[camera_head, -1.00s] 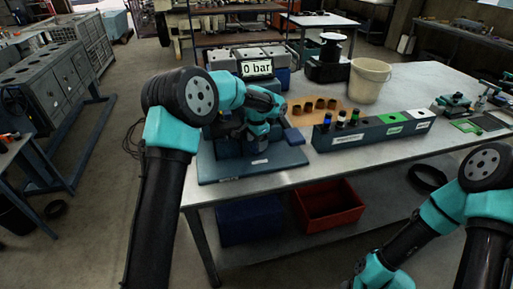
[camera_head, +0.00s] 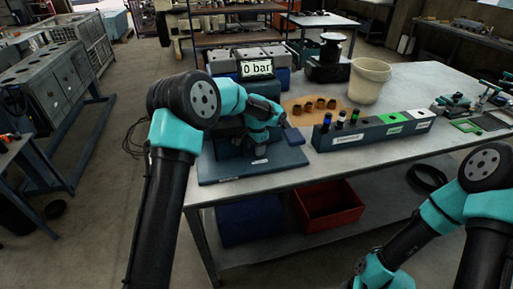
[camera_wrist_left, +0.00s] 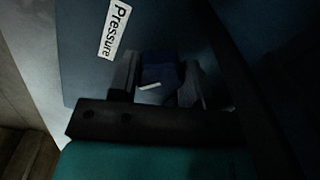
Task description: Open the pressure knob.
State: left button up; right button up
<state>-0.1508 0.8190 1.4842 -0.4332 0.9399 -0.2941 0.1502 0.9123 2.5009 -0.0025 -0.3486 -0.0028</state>
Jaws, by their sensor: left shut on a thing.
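The pressure knob (camera_wrist_left: 160,75) is dark blue with a white mark, seen in the left wrist view beside a white "Pressure" label (camera_wrist_left: 113,30). My left gripper (camera_wrist_left: 158,88) has its two dark fingers on either side of the knob, shut on it. In the head view my left wrist reaches over the blue test stand (camera_head: 225,172), and its own links hide the knob there. The display (camera_head: 257,68) on the stand reads "0 bar". My right arm shows at the lower right, but its gripper is out of the picture.
A red bin (camera_head: 328,206) sits on the shelf below. The bench's right front is clear.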

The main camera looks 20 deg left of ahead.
pick_arm(q)
jog(key=shift+c, duration=0.7)
jog(key=shift+n, duration=2.2)
jog(key=o, duration=0.9)
jog(key=shift+r, duration=0.15)
